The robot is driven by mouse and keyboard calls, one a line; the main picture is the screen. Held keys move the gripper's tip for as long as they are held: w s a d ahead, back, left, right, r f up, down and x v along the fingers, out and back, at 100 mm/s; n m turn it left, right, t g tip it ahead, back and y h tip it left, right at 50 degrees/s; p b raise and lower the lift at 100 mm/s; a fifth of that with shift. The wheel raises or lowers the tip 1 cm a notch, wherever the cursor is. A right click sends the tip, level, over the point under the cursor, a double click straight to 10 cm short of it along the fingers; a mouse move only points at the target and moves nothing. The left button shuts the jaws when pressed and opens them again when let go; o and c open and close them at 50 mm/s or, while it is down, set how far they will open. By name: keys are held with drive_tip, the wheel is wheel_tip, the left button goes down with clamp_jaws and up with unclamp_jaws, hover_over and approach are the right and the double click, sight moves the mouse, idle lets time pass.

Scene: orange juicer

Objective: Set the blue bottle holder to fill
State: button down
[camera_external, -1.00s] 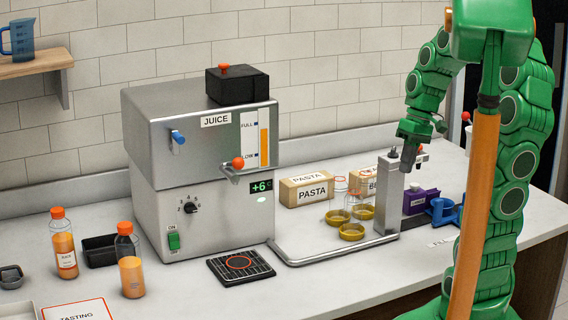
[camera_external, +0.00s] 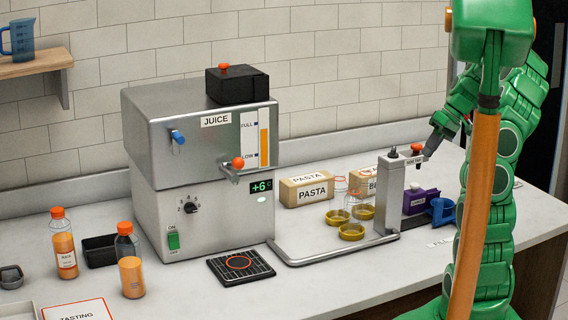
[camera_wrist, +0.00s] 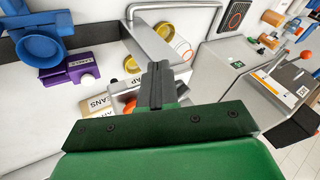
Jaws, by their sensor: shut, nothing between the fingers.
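The blue bottle holder (camera_external: 441,211) stands on the counter beside the purple box, right of the grey metal post (camera_external: 391,196). My arm partly hides it. In the wrist view the blue holder (camera_wrist: 42,48) is at the upper left, with a round ring-like part. My gripper (camera_external: 431,149) is shut and empty, above and behind the holder, close to the top of the post and its orange-red knob (camera_external: 417,150). In the wrist view my shut fingers (camera_wrist: 155,84) are in the middle, apart from the holder. Lettering on the counter (camera_external: 440,243) in front of the holder is only partly readable.
The purple box (camera_external: 420,201) stands against the holder's left.

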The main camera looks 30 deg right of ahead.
drive_tip(key=s+d+f+m+t, duration=0.1)
drive_tip(key=d+f, duration=0.3)
drive_tip(key=d, duration=0.6)
drive_tip(key=s+d+f+t, duration=0.1)
drive_tip(key=d+f, duration=0.4)
drive_tip(key=d, duration=0.5)
drive_tip(key=shift+d+f+m+t, duration=0.3)
drive_tip(key=shift+d+m, duration=0.1)
drive_tip(key=shift+w+f, duration=0.1)
drive_tip(key=x, duration=0.9)
drive_tip(key=shift+w+a+f, duration=0.1)
drive_tip(key=shift+f, duration=0.2)
drive_tip(key=shift+a, duration=2.1)
drive_tip(key=shift+a, duration=0.1)
drive_tip(key=a, duration=1.2)
drive_tip(key=shift+a, duration=0.25)
